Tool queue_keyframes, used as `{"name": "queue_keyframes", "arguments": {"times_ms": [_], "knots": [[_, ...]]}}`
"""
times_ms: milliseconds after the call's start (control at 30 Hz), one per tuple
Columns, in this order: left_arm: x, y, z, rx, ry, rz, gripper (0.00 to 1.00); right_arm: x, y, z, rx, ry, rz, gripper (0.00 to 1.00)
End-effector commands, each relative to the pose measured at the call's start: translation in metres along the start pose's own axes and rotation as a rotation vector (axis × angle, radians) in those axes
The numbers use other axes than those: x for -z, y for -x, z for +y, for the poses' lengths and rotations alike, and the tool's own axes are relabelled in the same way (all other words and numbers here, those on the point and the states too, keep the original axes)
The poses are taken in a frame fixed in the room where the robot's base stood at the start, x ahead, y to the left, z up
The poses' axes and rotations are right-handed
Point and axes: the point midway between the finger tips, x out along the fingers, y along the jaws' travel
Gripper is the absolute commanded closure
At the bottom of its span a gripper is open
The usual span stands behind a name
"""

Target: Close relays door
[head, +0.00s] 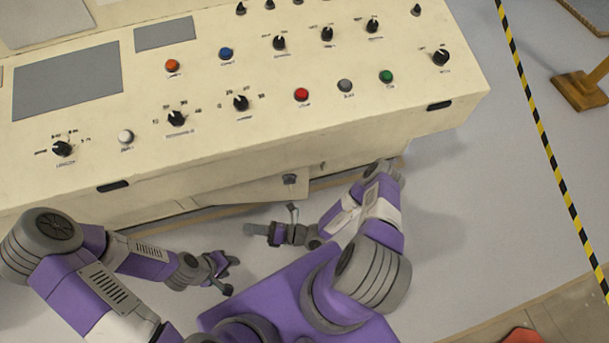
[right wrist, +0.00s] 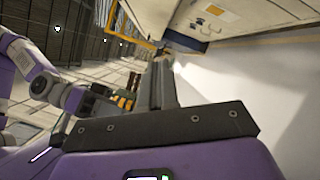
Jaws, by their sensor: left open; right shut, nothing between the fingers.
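A cream lower panel (head: 250,190), seemingly the relays door, stands out at an angle beneath the control console's overhang in the head view, apparently ajar. A small dark knob or latch (head: 289,179) shows near its right end. Most of the door is hidden under the console, and its label is not readable. My right gripper (head: 256,229) is shut and empty, just in front of and below this panel, apparently apart from it. Its closed fingers (right wrist: 165,85) also show in the right wrist view. My left gripper (head: 226,274) is open and empty, lower and further left, clear of the console.
The cream console (head: 350,115) carries several knobs and coloured buttons and overhangs the panel. Grey floor is free to the right, up to a yellow-black striped line (head: 540,125). A yellow-brown stand (head: 580,90) lies beyond it. An orange-red object (head: 522,336) is at the bottom edge.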

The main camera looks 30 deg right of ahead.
Motion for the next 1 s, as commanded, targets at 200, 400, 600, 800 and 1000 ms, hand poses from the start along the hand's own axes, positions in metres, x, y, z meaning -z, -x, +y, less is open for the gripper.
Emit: {"name": "queue_keyframes", "arguments": {"times_ms": [200,400,600,800,1000], "knots": [[0.001,-0.016,-0.006,0.0,0.0,0.0,0.57,-0.071,0.084,-0.121,0.283,-0.312,-0.852,1.0],[0.001,-0.021,-0.008,0.0,0.0,0.001,0.57,-0.074,0.16,-0.162,0.416,-0.363,-1.256,1.0],[0.001,-0.021,-0.008,0.0,0.0,0.001,0.57,-0.084,0.172,-0.173,0.439,-0.361,-1.327,1.0],[0.002,-0.028,-0.01,0.0,0.0,0.001,0.57,-0.117,0.163,-0.193,0.436,-0.359,-1.321,1.0],[0.002,-0.038,-0.014,0.0,0.0,0.001,0.57,-0.153,0.155,-0.215,0.435,-0.358,-1.318,1.0]]}}
